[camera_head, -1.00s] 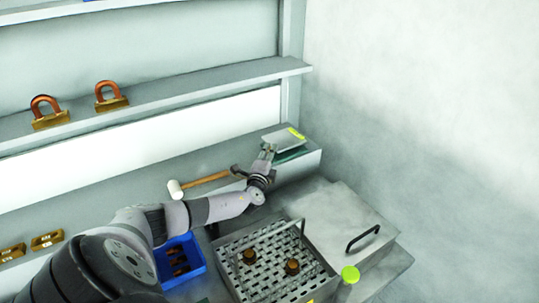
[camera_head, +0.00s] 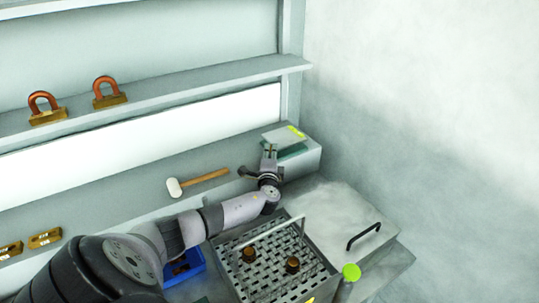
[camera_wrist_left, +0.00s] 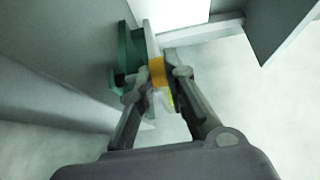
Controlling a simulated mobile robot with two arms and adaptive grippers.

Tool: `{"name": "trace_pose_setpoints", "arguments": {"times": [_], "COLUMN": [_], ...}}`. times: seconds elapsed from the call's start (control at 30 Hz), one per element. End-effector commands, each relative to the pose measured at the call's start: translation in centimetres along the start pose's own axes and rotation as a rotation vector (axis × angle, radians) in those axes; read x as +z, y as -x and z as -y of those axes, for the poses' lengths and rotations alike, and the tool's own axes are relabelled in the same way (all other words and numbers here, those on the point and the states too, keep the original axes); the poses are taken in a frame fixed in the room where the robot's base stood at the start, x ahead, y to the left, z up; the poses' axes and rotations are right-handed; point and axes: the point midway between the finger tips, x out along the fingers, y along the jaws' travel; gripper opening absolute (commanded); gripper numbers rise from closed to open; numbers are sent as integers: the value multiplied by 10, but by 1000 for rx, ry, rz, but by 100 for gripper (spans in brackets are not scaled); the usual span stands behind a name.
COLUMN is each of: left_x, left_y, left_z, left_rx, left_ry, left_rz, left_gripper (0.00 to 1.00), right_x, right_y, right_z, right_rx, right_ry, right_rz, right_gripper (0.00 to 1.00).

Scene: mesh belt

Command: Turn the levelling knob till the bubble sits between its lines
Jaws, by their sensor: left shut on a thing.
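A pale levelling plate (camera_head: 282,135) sits on the grey ledge at the back right, with a bright yellow-green bubble vial (camera_head: 297,131) on its far edge. The bubble and its lines are too small to make out. My left gripper (camera_head: 269,152) is at the plate's near left edge. In the left wrist view its fingers (camera_wrist_left: 158,88) are closed on a small yellow-orange piece, which looks like the levelling knob (camera_wrist_left: 157,70). The knob sits beside the plate's edge and a green part (camera_wrist_left: 130,55). My right gripper is not in view.
A mallet (camera_head: 205,182) lies on the ledge left of my wrist. A perforated tray (camera_head: 238,272) with a handle and a lidded box (camera_head: 325,215) stand in front. A blue bin (camera_head: 190,270) is partly behind my arm. Padlock-shaped pieces (camera_head: 110,97) stand on the shelf.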

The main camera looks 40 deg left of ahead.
Motion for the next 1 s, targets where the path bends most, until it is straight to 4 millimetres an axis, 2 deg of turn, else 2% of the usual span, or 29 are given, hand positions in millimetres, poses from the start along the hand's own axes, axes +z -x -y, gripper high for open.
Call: {"name": "trace_pose_setpoints", "arguments": {"times": [0.13, 0.43, 0.47, 0.73, 1.0], "left_x": [-2, -1, -1, -1, -1], "left_y": [0, 0, 0, 0, 0], "left_z": [0, 1, 1, 0, 0], "left_rx": [2, 2, 2, 3, 3], "left_ry": [4, -1, -1, -1, -1], "left_rz": [75, 82, 82, 81, 81], "left_gripper": [0, 0, 15, 33, 33], "right_x": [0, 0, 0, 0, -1], "right_y": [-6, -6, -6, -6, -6], "right_z": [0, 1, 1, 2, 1], "right_rx": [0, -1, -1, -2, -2], "right_ry": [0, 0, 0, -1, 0], "right_rz": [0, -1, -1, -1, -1], "right_gripper": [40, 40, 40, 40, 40]}}
